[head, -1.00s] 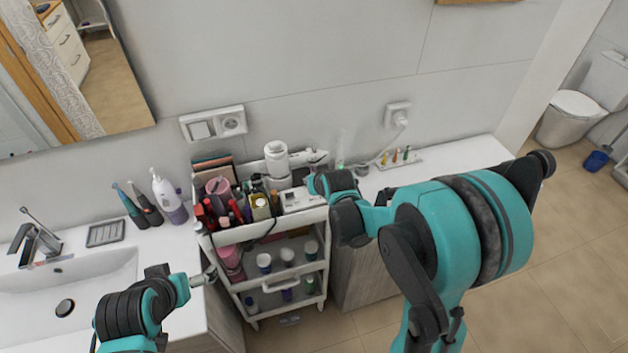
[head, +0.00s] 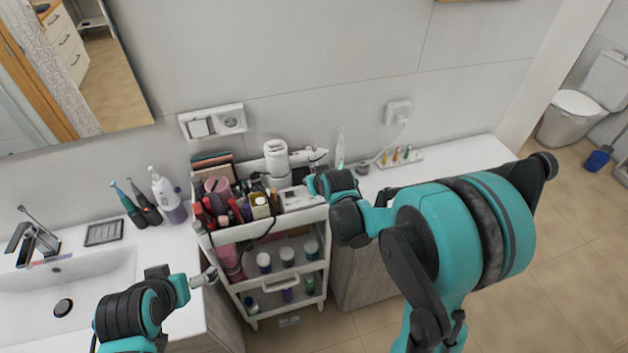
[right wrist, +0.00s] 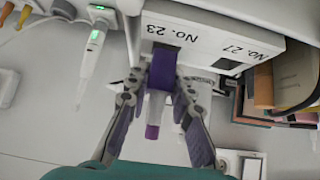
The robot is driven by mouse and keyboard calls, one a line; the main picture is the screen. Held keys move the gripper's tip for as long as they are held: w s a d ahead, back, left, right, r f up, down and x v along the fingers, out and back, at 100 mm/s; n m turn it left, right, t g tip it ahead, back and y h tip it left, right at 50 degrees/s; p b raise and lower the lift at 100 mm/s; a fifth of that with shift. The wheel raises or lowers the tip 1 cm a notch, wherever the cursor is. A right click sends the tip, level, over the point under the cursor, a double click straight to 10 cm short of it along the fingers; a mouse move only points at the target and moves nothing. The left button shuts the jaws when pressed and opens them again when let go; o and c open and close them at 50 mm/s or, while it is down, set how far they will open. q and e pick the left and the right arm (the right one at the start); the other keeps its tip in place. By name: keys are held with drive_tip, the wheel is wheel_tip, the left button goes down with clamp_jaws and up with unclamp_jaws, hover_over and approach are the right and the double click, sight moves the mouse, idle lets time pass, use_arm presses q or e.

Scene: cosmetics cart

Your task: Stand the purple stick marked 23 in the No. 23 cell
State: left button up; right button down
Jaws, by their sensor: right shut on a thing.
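In the right wrist view, the purple stick (right wrist: 161,76) is purple at both ends with a pale middle section. My right gripper (right wrist: 161,92) is shut on it, one finger on each side. Its upper purple end overlaps the dark opening of the No. 23 cell (right wrist: 160,45); I cannot tell whether it is inside. The number 23 on the stick is not readable. The white cell block (right wrist: 205,38) also carries a No. 27 label; in the head view it sits on the cart's top (head: 295,197), beside my right gripper (head: 313,184). My left gripper (head: 206,278) is beside the cart's left side; its jaws are unclear.
The white cart (head: 270,235) holds crowded cosmetics on top and several jars below. A white cylinder (head: 276,158) stands behind the block. On the counter to the right are an upright toothbrush (head: 340,150) and a small tray (head: 402,160). A sink (head: 70,280) is at left.

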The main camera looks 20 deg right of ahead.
drive_tip(key=shift+f+b, duration=0.5)
drive_tip(key=shift+f, duration=0.1)
drive_tip(key=c, duration=1.3)
unclamp_jaws()
drive_tip(key=shift+o, duration=0.2)
drive_tip(key=v, duration=1.2)
drive_tip(key=shift+a, duration=0.1)
drive_tip(key=s+f+g+b, duration=0.2)
drive_tip(key=s+f+b, duration=0.9)
drive_tip(key=s, duration=0.6)
drive_tip(key=shift+f+b, duration=0.35)
drive_tip(key=shift+f, duration=0.3)
